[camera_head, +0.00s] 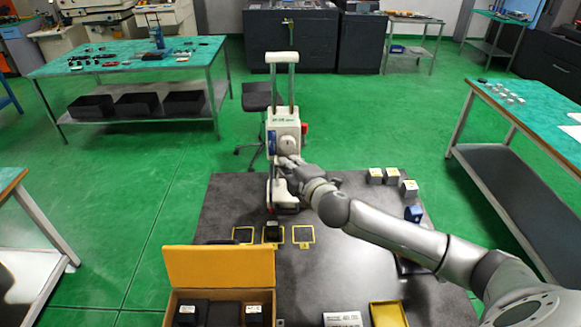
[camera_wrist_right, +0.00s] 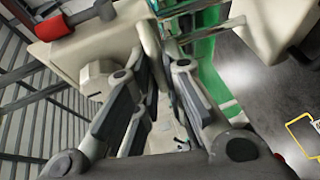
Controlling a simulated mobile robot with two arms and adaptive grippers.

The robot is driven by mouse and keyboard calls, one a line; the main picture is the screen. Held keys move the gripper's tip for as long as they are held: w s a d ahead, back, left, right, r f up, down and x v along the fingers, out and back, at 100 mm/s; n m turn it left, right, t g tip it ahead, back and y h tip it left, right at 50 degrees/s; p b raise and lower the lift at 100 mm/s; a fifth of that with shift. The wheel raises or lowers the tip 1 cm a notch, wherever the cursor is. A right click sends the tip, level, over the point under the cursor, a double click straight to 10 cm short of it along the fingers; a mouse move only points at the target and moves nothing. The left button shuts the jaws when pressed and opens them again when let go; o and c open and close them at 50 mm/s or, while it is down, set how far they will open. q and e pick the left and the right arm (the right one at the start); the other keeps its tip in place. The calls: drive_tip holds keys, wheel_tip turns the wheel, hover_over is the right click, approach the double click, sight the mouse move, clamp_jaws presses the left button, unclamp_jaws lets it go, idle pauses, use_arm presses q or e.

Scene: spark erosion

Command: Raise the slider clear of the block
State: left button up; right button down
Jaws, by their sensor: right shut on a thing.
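The slider (camera_head: 283,128) is a cream box with a red knob on two upright columns of a stand on the dark worktable. In the right wrist view, cream parts of this device (camera_wrist_right: 125,25) fill the top. A small dark block (camera_head: 273,230) sits in the middle yellow outlined square, in front of the stand. My right gripper (camera_head: 285,165) is at the slider's lower front, shut on it. In the wrist view its fingers (camera_wrist_right: 158,95) are close in among the cream parts; the exact contact is hidden. The gap between slider and block is hard to judge. My left gripper is not in view.
On the dark table (camera_head: 335,275), an open orange-lidded box (camera_head: 220,268) stands at the front left. A yellow tray (camera_head: 388,315) lies at the front. Several pale cubes (camera_head: 391,178) and a blue item (camera_head: 413,213) are at the right. My right arm crosses the table's right side.

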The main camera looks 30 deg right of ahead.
drive_tip(key=c, duration=1.5)
unclamp_jaws()
drive_tip(key=shift+c, duration=0.2)
drive_tip(key=shift+f, duration=0.1)
drive_tip(key=shift+s, duration=0.1)
drive_tip(key=v, duration=1.2)
drive_tip(key=shift+f, duration=0.1)
